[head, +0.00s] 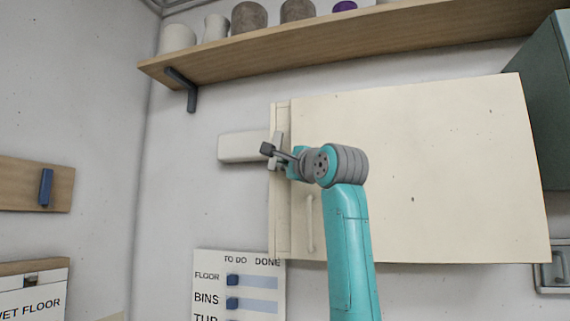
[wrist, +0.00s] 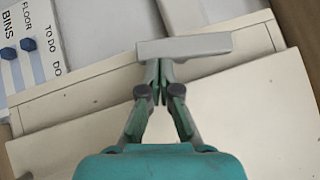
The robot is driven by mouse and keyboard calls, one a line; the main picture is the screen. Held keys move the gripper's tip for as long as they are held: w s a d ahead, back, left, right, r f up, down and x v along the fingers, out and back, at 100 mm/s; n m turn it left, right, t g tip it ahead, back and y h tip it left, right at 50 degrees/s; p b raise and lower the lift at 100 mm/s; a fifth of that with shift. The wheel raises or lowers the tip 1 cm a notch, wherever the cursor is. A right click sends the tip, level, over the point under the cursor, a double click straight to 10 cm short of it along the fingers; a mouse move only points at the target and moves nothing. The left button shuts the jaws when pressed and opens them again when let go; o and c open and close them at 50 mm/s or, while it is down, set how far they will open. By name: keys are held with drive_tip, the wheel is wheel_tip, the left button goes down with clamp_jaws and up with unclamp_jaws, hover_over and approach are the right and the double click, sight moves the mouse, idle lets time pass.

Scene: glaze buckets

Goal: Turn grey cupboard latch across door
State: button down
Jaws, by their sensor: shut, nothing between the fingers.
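The cream cupboard door (head: 420,170) fills the right of the head view, with a pale upright handle (head: 310,222) near its left edge. The grey latch (head: 279,146) is at the left frame strip, partly hidden by my gripper. In the wrist view the latch (wrist: 195,46) is a flat grey bar lying roughly along the frame strip, not across the door. My gripper (head: 272,156) is shut and empty, at the latch. In the wrist view its closed fingertips (wrist: 159,66) meet the near edge of the bar; I cannot tell if they touch it.
A pale block (head: 240,147) juts from the wall left of the cupboard. A wooden shelf (head: 330,42) with several pots runs above. A TO DO/DONE board (head: 240,290) hangs below left. A dark green cabinet (head: 545,110) stands at the right.

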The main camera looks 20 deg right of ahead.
drive_tip(key=m+t+h, duration=0.1)
drive_tip(key=m, duration=0.1)
drive_tip(key=w+a+m+t+h, duration=0.1)
drive_tip(key=m, duration=0.1)
drive_tip(key=a+f+m+t+h, duration=0.1)
drive_tip(key=m+t, duration=0.1)
drive_tip(key=shift+w+m, duration=0.2)
drive_tip(key=shift+m, duration=0.2)
drive_tip(key=shift+w+a+r, duration=0.25)
drive_tip(key=shift+w+a, duration=0.6)
drive_tip(key=shift+a, duration=0.3)
drive_tip(key=shift+w+a+r, duration=0.15)
drive_tip(key=shift+a+r, duration=0.05)
drive_tip(key=shift+a, duration=0.05)
